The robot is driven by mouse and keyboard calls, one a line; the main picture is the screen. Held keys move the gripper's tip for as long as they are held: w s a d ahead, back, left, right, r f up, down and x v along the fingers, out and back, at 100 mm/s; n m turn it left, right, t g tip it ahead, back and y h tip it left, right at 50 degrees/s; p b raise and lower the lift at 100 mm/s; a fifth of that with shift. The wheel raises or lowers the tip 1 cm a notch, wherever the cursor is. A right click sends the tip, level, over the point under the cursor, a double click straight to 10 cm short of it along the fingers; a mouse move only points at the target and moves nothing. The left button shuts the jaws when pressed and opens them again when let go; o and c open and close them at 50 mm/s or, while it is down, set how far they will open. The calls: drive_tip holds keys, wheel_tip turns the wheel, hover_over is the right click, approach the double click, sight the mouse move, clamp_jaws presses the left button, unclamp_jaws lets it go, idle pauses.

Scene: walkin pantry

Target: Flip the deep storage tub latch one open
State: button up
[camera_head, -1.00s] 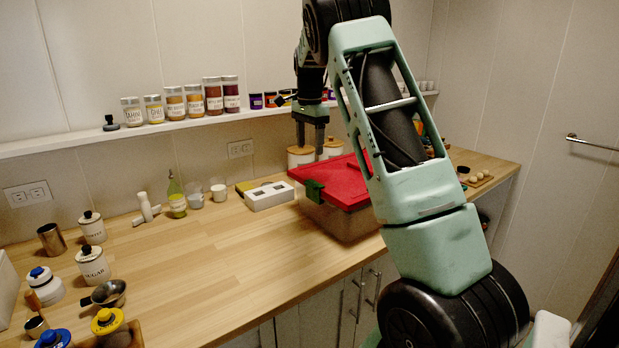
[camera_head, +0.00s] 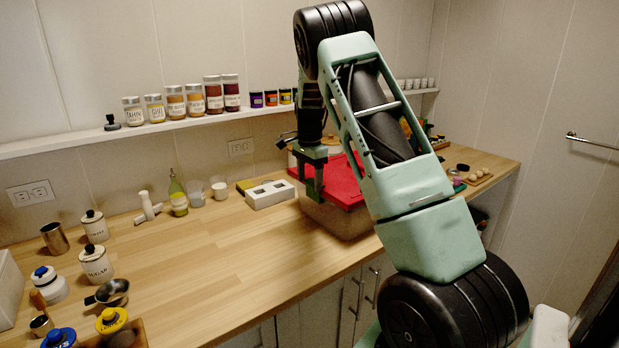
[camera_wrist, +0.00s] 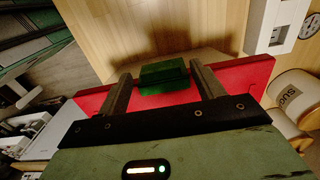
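The deep storage tub is a clear box (camera_head: 335,217) with a red lid (camera_head: 347,188) on the wooden counter. A green latch (camera_wrist: 164,76) sits at the lid's edge in the wrist view. My gripper (camera_wrist: 163,82) is open, with one finger on each side of the latch. I cannot tell whether the fingers touch it. In the head view my gripper (camera_head: 311,190) points down at the tub's left side and hides the latch. The red lid (camera_wrist: 240,78) also shows behind the fingers in the wrist view.
A white box with cutouts (camera_head: 270,194) stands just left of the tub. Bottles and cups stand further left near the wall. A shelf with jars (camera_head: 180,112) runs above. The counter's front middle (camera_head: 225,265) is clear.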

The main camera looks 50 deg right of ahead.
drive_tip(key=c, duration=0.9)
drive_tip(key=shift+o, duration=0.2)
drive_tip(key=shift+a, duration=0.2)
drive_tip(key=a+f+g+h+b, duration=0.1)
drive_tip(key=a+f+h+b, duration=0.1)
drive_tip(key=h+b, duration=0.3)
drive_tip(key=w+a+f+g+h+b, duration=0.1)
drive_tip(key=a+f+h+b, duration=0.1)
drive_tip(key=h+b, duration=0.4)
drive_tip(key=a+f+g+h+b, duration=0.1)
drive_tip(key=a+f+h+b, duration=0.1)
drive_tip(key=f+h+b, duration=0.2)
drive_tip(key=shift+w+f+g+h+b, duration=0.2)
drive_tip(key=shift+h+b, duration=0.25)
drive_tip(key=shift+b, duration=0.45)
drive_tip(key=shift+w+f+g+h+b, duration=0.1)
drive_tip(key=shift+g+h+b, duration=0.1)
drive_tip(key=shift+h+b, duration=0.45)
drive_tip(key=shift+s+d+r+b, duration=0.1)
drive_tip(key=shift+b, duration=0.2)
